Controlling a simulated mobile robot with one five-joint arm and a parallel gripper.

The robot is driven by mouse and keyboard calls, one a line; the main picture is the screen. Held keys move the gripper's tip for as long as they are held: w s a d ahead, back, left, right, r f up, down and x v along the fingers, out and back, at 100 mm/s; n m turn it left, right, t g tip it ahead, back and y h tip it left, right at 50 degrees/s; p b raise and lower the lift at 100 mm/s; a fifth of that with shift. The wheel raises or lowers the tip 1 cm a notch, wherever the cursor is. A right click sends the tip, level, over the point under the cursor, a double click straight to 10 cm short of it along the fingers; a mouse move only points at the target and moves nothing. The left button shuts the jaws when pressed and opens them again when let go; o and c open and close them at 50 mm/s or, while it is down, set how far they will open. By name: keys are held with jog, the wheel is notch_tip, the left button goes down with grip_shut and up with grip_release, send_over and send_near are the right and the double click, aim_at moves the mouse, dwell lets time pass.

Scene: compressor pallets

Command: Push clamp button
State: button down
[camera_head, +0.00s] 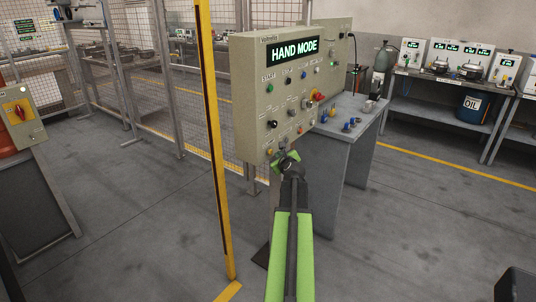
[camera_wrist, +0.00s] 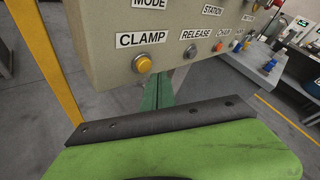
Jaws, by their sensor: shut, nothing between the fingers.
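The grey control panel (camera_head: 245,98) stands in the middle of the head view, with a lit HAND MODE display. In the wrist view, the round yellow-orange clamp button (camera_wrist: 142,63) sits under the CLAMP label on the panel's lower edge. It also shows small at the panel's lower left in the head view (camera_head: 269,152). My gripper (camera_head: 279,161) is shut and empty by the panel's lower edge, partly hidden by my wrist. In the wrist view my gripper's green fingers (camera_wrist: 160,80) appear just below and right of the button. I cannot judge the depth gap between them.
The release button (camera_wrist: 190,51) is right of the clamp button, with several others farther right. A yellow post (camera_head: 213,140) stands left of the panel. A grey table (camera_head: 345,145) with small parts is behind and right. Open floor lies to the right.

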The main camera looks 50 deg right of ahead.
jog(key=shift+w, duration=0.1)
jog(key=shift+w, duration=0.35)
jog(key=shift+w, duration=0.55)
dwell(0.5)
jog(key=shift+s, duration=1)
jog(key=s, duration=0.6)
dwell(0.5)
